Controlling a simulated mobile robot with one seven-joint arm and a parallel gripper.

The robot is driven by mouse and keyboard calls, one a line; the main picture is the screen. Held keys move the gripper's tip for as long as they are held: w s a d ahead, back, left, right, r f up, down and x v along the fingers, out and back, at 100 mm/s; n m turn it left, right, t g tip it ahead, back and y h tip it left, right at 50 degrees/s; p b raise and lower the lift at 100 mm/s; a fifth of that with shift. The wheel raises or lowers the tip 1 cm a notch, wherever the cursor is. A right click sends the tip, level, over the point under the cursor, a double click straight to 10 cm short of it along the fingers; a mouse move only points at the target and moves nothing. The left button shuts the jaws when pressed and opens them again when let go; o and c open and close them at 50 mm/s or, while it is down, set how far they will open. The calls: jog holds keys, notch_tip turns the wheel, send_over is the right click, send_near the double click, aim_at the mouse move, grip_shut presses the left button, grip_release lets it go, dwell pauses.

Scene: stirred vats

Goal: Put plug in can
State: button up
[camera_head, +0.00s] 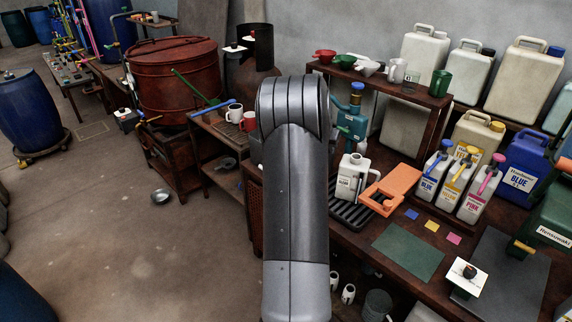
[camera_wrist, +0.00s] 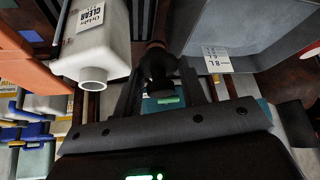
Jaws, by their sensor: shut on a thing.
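The white can (camera_wrist: 103,38), labelled CLEAR, is at the upper left of the wrist view. Its round open neck (camera_wrist: 93,75) points toward the camera. In the head view what looks like the same white can (camera_head: 347,184) stands upright on a black ribbed rack. My gripper (camera_wrist: 160,78) is shut on a small dark, rounded thing (camera_wrist: 158,63), which looks like the plug. The plug is to the right of the can's neck and apart from it in the wrist picture. In the head view my arm hides the gripper and the plug.
An orange tray (camera_head: 392,187) lies beside the can, with labelled blue, yellow and pink bottles (camera_head: 457,187) to its right. A teal pump device (camera_head: 352,125) stands behind the can. A grey bin (camera_wrist: 255,35) fills the wrist view's upper right.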

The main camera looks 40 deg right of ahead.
jog(key=s+d+r+m+g, duration=0.1)
jog(key=s+d+r+m, duration=0.3)
jog(key=s+d, duration=0.45)
jog(key=shift+n, duration=0.6)
jog(key=shift+s+a+f, duration=0.1)
jog(key=shift+a+f, duration=0.15)
jog(key=shift+f, duration=0.85)
jog(key=shift+s+a+f, duration=0.1)
jog(key=shift+a+f, duration=0.1)
jog(key=shift+f, duration=0.9)
